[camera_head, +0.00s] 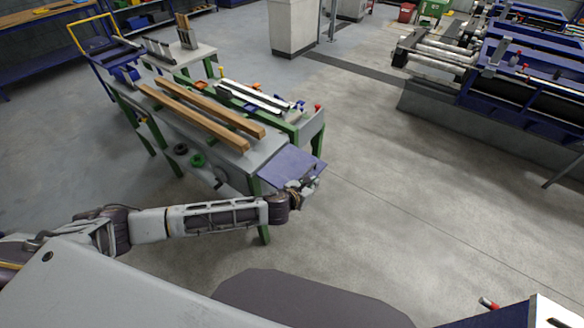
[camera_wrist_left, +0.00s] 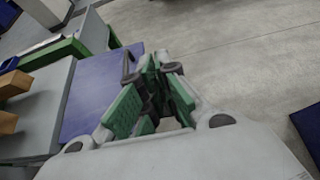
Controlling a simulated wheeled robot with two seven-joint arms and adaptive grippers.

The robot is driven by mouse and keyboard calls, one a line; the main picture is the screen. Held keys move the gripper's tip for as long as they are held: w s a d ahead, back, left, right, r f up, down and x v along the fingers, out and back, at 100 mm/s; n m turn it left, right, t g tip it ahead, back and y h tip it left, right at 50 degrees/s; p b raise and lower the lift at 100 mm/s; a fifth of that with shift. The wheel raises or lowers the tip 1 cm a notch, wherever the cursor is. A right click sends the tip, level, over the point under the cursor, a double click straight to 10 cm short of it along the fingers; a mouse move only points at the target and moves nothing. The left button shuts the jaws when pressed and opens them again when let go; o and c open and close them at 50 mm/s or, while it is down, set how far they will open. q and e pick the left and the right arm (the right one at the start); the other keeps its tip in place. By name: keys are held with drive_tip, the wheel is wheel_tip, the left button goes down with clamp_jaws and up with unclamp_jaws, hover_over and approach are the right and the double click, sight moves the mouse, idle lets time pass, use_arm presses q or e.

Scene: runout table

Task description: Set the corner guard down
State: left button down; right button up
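My left gripper (camera_head: 304,186) is over the outer right edge of the blue mat (camera_head: 288,164) at the near end of the runout table. In the left wrist view its green-padded fingers (camera_wrist_left: 158,68) lean together toward their tips. Dark parts sit between and beside them, and I cannot tell whether these belong to the gripper or to something held. I cannot make out a corner guard for certain in either view. The blue mat also shows in the left wrist view (camera_wrist_left: 90,98), bare where visible, left of the fingers. My right gripper is not in view.
Two long wooden beams (camera_head: 200,116) lie along the grey table top (camera_head: 262,152). Behind them is a green-framed table (camera_head: 312,122) with pale bars and small tools. Machinery with rollers (camera_head: 440,58) stands at the upper right. The floor right of the table is clear.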

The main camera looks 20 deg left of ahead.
use_arm(q)
drive_tip(key=shift+w+a+r+m, duration=0.15)
drive_tip(key=shift+w, duration=0.6)
drive_tip(key=shift+w+a+r+m, duration=0.15)
drive_tip(key=shift+w, duration=0.55)
drive_tip(key=w+a+r, duration=0.4)
drive_tip(key=w+a, duration=0.5)
drive_tip(key=shift+w+a, duration=0.15)
drive_tip(key=shift+w, duration=0.2)
drive_tip(key=shift+f, duration=0.1)
